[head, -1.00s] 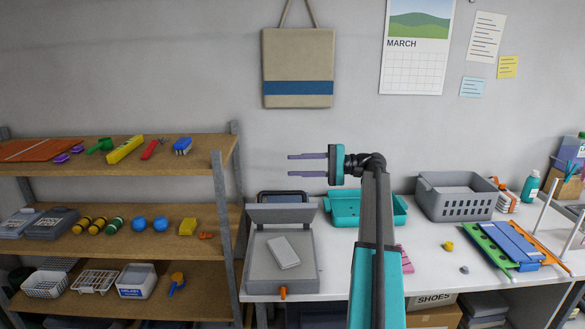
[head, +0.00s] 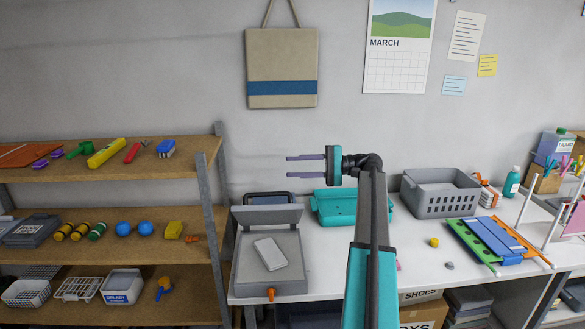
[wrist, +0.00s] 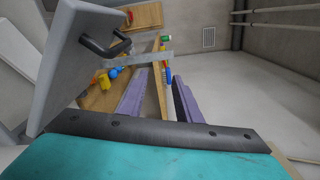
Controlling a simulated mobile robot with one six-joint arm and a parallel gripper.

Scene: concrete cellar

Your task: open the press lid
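The grey press (head: 240,270) stands at the left end of the white table. Its lid (head: 268,214) is up, standing steeply at the back edge of the base. A pale block (head: 270,254) lies inside the base. An orange part (head: 271,294) sits at its front edge. My gripper (head: 305,166) is above and a little right of the raised lid, pointing left, its two purple fingers apart with nothing between them. In the wrist view, a grey panel with a dark handle (wrist: 105,45), apparently the lid, is left of my open gripper (wrist: 162,90); contact cannot be told.
A teal tray (head: 335,219) and a grey basket (head: 412,200) stand right of the press. A dark-framed tray (head: 250,197) is behind the lid. The shelf rack (head: 203,200) stands close on the left. A bag (head: 282,65) hangs on the wall above.

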